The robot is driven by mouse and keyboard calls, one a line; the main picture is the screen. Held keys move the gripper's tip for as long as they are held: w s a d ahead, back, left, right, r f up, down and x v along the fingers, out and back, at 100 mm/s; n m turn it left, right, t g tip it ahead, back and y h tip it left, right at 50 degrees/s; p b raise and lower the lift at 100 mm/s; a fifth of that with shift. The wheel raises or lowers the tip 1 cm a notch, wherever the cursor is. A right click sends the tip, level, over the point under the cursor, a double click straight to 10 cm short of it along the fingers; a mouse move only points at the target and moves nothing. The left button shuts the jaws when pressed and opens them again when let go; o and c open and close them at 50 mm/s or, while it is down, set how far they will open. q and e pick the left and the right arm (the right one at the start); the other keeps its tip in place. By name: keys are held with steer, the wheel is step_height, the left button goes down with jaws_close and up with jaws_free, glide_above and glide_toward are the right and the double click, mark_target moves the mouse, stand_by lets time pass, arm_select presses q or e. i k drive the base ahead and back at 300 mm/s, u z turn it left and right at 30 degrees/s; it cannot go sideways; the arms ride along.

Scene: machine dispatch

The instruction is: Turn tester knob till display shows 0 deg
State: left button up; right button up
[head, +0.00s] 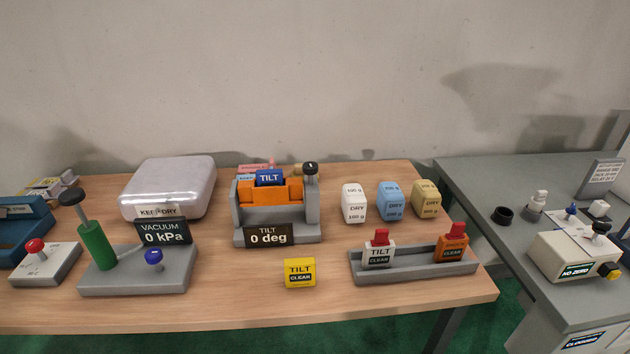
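The tilt tester (226,222) stands on the wooden table near the middle of the head view. It has a grey base and an orange cradle (282,219), which looks about level. A blue block (270,178) labelled TILT sits in the cradle. Neither of my grippers is in view, and nothing touches the knob.
A vacuum station (135,280) reading 0 kPa and a KEEP DRY case (168,178) stand left. A yellow TILT CLEAR block (299,272) lies in front. A grey tray (415,268) with two red-topped items stands right. A grey table (500,170) adjoins, with a NO ZERO device (560,258).

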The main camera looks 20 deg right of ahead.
mark_target(310, 168)
steer(key=u, duration=0.1)
steer(key=k, duration=0.3)
steer(key=z, duration=0.8)
steer(key=i, duration=0.65)
steer(key=u, duration=0.25)
